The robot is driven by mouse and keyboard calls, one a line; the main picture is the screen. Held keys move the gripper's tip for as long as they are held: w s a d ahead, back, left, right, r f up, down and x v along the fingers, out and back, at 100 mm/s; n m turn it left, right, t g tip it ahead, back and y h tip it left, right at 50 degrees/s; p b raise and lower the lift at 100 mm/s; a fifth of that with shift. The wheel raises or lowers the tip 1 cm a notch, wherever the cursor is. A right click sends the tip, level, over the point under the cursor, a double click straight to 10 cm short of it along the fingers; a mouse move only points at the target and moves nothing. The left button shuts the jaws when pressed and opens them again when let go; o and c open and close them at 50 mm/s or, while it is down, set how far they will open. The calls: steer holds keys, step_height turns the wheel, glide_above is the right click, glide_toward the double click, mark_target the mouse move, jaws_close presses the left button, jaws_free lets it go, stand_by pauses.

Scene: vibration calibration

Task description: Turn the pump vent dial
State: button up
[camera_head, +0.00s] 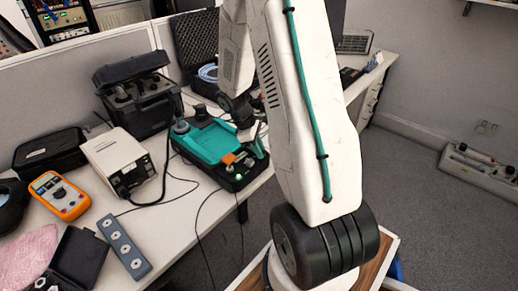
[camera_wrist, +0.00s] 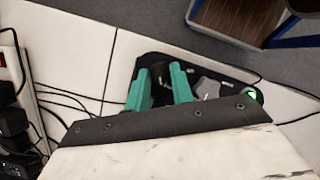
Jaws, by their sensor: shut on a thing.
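The pump (camera_head: 205,140) is a black and teal unit on the white desk in the head view. Its dark front panel (camera_wrist: 228,76) shows in the wrist view, with a lit green button (camera_wrist: 254,95) at the right.
A beige box (camera_head: 116,160) with a black cable, an orange meter (camera_head: 60,195) and a grey block (camera_head: 124,246) lie left of the pump. An open black case (camera_head: 140,97) stands behind. Thin cables cross the desk's front edge.

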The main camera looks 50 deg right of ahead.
steer(key=m+y, duration=0.1)
steer(key=m, duration=0.1)
steer(key=m+y, duration=0.1)
steer(key=m, duration=0.4)
steer(key=shift+w+d+y, duration=0.1)
steer(key=shift+d+y, duration=0.25)
steer(key=shift+y, duration=0.05)
steer(key=m+y, duration=0.1)
steer(key=m, duration=0.3)
steer(key=shift+d, duration=0.15)
steer(key=shift+m+t+y, duration=0.4)
steer(key=shift+m+y, duration=0.4)
steer(key=shift+m, duration=1.2)
steer(key=o, duration=0.9)
steer(key=shift+o, duration=0.2)
steer(key=shift+d+r, duration=0.1)
steer(key=v, duration=0.7)
steer(key=shift+r, duration=0.25)
